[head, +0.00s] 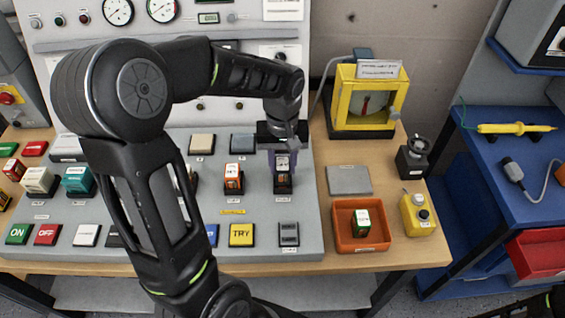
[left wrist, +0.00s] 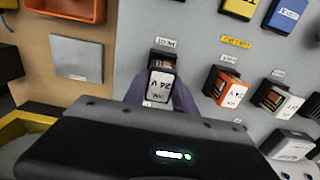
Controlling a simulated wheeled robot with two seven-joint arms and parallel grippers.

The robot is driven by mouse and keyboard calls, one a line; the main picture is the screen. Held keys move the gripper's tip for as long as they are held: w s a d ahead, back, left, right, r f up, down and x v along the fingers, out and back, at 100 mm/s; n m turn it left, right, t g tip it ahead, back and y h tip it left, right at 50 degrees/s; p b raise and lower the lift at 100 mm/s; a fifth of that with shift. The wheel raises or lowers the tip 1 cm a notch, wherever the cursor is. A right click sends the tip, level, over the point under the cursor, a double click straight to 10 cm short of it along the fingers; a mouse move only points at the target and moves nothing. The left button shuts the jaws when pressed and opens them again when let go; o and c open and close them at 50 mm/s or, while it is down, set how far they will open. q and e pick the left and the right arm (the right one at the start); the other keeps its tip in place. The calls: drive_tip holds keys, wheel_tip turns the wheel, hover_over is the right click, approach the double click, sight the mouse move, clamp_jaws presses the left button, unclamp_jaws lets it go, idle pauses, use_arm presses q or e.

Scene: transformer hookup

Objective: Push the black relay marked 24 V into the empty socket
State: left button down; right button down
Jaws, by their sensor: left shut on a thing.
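The black relay (left wrist: 161,87) has a white face label reading 24 V, upside down in the left wrist view. It also shows in the head view (head: 282,162). My left gripper (head: 284,158) is shut on it, with purple fingers on both sides. The relay is at the black socket (head: 283,186) on the grey panel, right of the orange relay (head: 233,178). In the left wrist view the socket (left wrist: 163,59) shows just beyond the relay. I cannot tell whether the relay touches the socket or stands a little above it. My right gripper is not in view.
An orange tray (head: 342,243) holding a green relay (head: 361,222) stands right of the panel, near a grey plate (head: 348,180). Coloured buttons, including a yellow TRY button (head: 241,235), line the panel's front.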

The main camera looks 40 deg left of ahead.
use_arm(q)
drive_tip(key=shift+f+b, duration=0.85)
drive_tip(key=shift+f, duration=0.35)
drive_tip(key=c, duration=0.9)
unclamp_jaws()
drive_tip(key=shift+r, duration=0.1)
drive_tip(key=shift+r+p, duration=1.9)
drive_tip(key=shift+r, duration=0.55)
